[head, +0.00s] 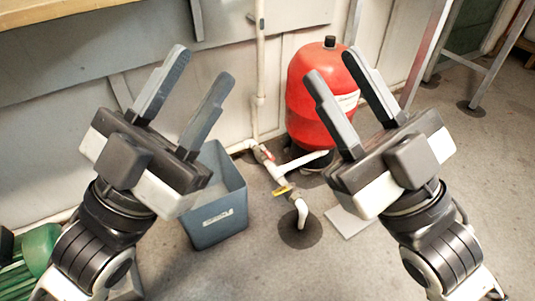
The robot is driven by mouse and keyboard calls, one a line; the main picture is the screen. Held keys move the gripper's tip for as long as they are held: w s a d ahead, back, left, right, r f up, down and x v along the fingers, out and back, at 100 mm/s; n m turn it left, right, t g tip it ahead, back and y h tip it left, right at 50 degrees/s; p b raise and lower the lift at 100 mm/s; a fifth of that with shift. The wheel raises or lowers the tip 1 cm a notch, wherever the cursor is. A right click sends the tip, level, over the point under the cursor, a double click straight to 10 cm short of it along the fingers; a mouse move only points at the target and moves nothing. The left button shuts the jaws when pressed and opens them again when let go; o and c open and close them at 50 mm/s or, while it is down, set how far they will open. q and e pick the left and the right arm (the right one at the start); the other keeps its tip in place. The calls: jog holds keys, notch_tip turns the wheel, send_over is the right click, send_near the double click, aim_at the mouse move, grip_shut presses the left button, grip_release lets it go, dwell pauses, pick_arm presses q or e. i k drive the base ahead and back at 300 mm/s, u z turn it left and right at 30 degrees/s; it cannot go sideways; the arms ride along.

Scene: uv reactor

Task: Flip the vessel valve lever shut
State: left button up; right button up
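A red vessel (303,88) with a black cap and black base stands on the floor against the wall, partly hidden by my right gripper. White piping (279,176) runs low in front of it. A yellow lever (282,191) sits on the lower pipe, and a small red lever (267,156) sits higher on the pipe; I cannot tell which is the vessel valve lever. My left gripper (198,75) is open and empty, left of the vessel. My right gripper (333,67) is open and empty, in front of the vessel. Neither appears to touch a lever.
A grey bin (222,222) stands left of the pipes. A pipe elbow enters a dark floor patch (290,237), with a pale flat plate (348,222) to its right. A green object (35,250) lies lower left. Metal legs (490,60) stand upper right.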

aim_at(266, 152)
jog(key=z, duration=1.5)
jog(key=i, duration=0.95)
jog(key=u, duration=3.05)
jog(key=i, duration=0.5)
jog(key=u, duration=0.05)
